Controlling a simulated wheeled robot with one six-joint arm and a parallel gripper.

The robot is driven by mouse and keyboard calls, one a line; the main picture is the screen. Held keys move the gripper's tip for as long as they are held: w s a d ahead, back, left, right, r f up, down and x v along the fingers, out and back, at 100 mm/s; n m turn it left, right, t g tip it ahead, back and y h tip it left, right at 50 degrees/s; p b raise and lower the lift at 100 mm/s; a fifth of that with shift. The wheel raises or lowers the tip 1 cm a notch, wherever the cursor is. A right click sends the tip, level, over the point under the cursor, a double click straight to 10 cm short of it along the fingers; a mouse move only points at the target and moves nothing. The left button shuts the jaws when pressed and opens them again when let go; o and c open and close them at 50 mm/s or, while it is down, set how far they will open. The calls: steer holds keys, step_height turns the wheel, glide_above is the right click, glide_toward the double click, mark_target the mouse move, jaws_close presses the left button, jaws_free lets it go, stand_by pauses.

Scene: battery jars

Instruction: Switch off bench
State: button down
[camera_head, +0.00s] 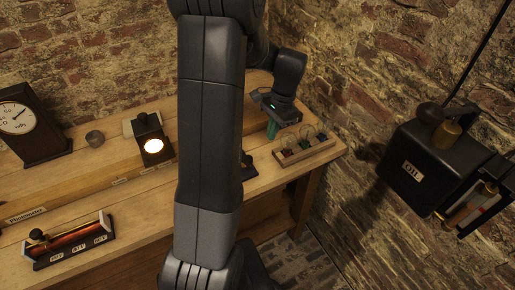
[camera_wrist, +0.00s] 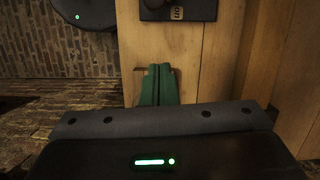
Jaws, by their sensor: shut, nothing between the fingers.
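The wooden bench (camera_head: 120,200) runs along the brick wall. A small dark switch block (camera_wrist: 178,10) sits on the wood at the top edge of the wrist view, with a pale label and part of a dark knob or lever; the rest is cut off. In the head view, a dark block (camera_head: 249,166) shows just right of my arm, mostly hidden by it. My gripper (camera_wrist: 157,84) has its green fingers shut together and empty, apart from the switch block. In the head view my gripper (camera_head: 272,130) is at the bench's right part, beside the rack.
A wooden rack (camera_head: 305,150) with small coloured items stands at the bench's right end. A black OIL box (camera_head: 415,165) hangs at right.

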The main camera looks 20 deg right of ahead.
steer(key=x, duration=0.5)
steer(key=shift+a, duration=0.3)
steer(key=shift+s+a+p, duration=0.25)
steer(key=shift+a+p, duration=0.2)
steer(key=shift+a, duration=0.7)
steer(key=shift+a+f, duration=0.1)
steer(key=shift+a, duration=0.4)
steer(key=shift+s+a+m, duration=0.35)
steer(key=shift+s+m, duration=0.1)
steer(key=shift+m, duration=0.05)
steer(key=shift+s+a+m, duration=0.25)
steer(key=shift+m, duration=0.15)
steer(key=s+a+m+t, duration=0.1)
steer(key=a+m, duration=0.1)
steer(key=m, duration=0.1)
steer(key=shift+s+a+p, duration=0.15)
steer(key=shift+s+p, duration=0.05)
steer(key=shift+p, duration=0.1)
steer(key=a+m, duration=0.1)
steer(key=m, duration=0.1)
steer(key=a+m+t+p, duration=0.1)
steer(key=a+m, duration=0.1)
steer(key=shift+s+a, duration=0.15)
steer(key=shift+s, duration=0.25)
steer(key=shift+a+h+p, duration=0.3)
steer(key=shift+a, duration=0.35)
